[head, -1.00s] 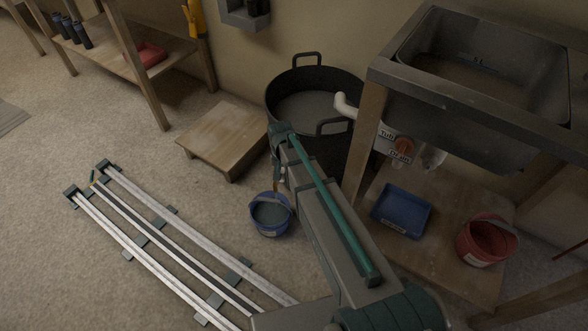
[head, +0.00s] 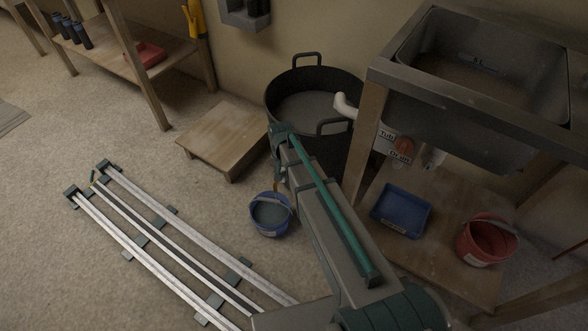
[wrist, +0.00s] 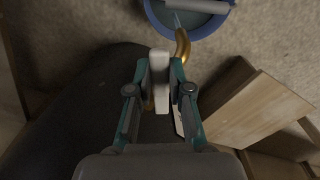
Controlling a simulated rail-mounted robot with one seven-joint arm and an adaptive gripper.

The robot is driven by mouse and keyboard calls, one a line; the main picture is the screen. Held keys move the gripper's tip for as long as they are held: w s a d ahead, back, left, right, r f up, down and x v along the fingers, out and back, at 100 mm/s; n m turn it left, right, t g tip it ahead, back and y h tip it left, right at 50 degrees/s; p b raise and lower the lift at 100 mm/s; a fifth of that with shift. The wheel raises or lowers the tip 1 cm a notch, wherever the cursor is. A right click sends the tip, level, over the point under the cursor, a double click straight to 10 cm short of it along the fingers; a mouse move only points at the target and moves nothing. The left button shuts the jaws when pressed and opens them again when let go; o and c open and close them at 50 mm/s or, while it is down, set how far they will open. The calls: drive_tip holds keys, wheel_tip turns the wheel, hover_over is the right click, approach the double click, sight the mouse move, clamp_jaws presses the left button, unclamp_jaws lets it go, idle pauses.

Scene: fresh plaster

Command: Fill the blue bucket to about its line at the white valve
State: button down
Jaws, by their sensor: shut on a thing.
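The blue bucket (head: 268,230) stands upright on the floor beside the dark tub, with grey-blue liquid inside; I cannot make out its line. It also shows at the top of the wrist view (wrist: 153,24). A brass spout (wrist: 183,47) ends over the bucket, and a thin pale-blue streak, apparently liquid, runs from its tip. My gripper (wrist: 160,82) is shut on the white valve's handle (wrist: 160,58), which lies between the fingers. In the head view my arm hides most of the valve and gripper.
The dark tub (head: 350,84) holds grey liquid. A low wooden step (head: 215,135) stands left of it.

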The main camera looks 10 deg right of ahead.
drive_tip(key=d+n+p, duration=0.1)
drive_tip(key=n, duration=0.1)
drive_tip(key=d+n+p, duration=0.1)
drive_tip(key=n, duration=0.2)
drive_tip(key=d+n+p, duration=0.1)
drive_tip(key=n, duration=0.1)
drive_tip(key=shift+w+d+n, duration=0.25)
drive_tip(key=shift+d+n, duration=0.05)
drive_tip(key=shift+n, duration=0.1)
drive_tip(key=shift+w+d+n+p, duration=0.2)
drive_tip(key=shift+d+n+p, duration=0.15)
drive_tip(key=shift+n, duration=0.45)
drive_tip(key=shift+w+d+n+p, duration=0.15)
drive_tip(key=shift+d+n+p, duration=0.15)
drive_tip(key=shift+n, duration=0.5)
drive_tip(key=shift+w+d+n+p, duration=0.25)
drive_tip(key=shift+n+p, duration=0.15)
drive_tip(key=shift+n, duration=0.4)
drive_tip(key=c, duration=1.1)
unclamp_jaws()
drive_tip(key=shift+s, duration=0.1)
